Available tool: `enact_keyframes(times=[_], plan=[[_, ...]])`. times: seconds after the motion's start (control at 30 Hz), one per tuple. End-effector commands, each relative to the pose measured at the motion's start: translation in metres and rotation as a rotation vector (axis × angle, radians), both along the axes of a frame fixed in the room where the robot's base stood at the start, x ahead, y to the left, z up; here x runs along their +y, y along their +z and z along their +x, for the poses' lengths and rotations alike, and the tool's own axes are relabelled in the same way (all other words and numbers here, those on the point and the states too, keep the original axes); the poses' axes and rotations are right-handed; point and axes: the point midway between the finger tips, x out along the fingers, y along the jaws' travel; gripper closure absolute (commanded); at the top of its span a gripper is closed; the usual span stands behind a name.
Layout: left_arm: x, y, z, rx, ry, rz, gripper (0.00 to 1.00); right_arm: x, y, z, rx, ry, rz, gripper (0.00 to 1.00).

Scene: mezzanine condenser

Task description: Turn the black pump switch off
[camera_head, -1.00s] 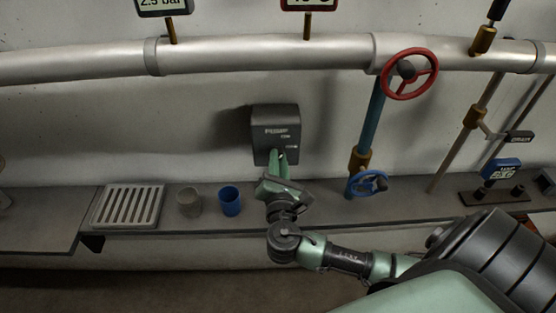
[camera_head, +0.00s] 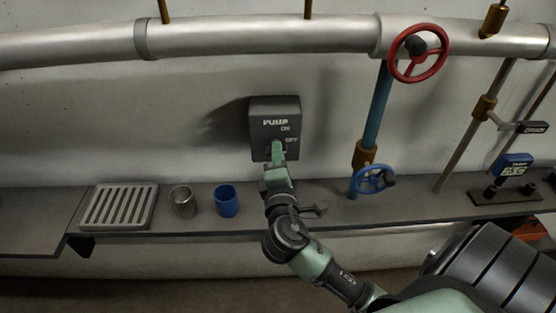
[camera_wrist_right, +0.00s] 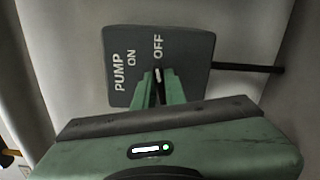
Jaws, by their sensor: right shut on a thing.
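The grey-black pump switch box (camera_head: 262,125) is on the wall, lettered PUMP, ON and OFF from top to bottom. It also shows in the right wrist view (camera_wrist_right: 190,72), turned sideways. My right gripper (camera_head: 278,150) is at the lower front of the box. In the right wrist view its two green fingers (camera_wrist_right: 158,82) are close together on a small dark switch lever (camera_wrist_right: 158,74) beside the word OFF. The fingers hide most of the lever. My left gripper is not in view.
A grey shelf (camera_head: 330,203) runs below the box. It bears a slotted grate (camera_head: 120,186), a metal cup (camera_head: 183,203) and a blue cup (camera_head: 226,203). A blue valve wheel (camera_head: 372,179) and a red valve wheel (camera_head: 418,52) are to the right.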

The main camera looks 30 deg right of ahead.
Motion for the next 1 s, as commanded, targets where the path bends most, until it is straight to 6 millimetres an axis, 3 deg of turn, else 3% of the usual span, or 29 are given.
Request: enact_keyframes(times=[0.3,0.97,1.0], plan=[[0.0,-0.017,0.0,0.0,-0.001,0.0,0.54,0.0,-0.003,0.0,-0.09,0.0,0.151,1.0],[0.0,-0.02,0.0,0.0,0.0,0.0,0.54,0.0,-0.002,0.0,-0.122,-0.001,0.206,1.0],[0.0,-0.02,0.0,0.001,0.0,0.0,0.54,0.0,-0.002,0.0,-0.122,-0.001,0.206,0.85]])
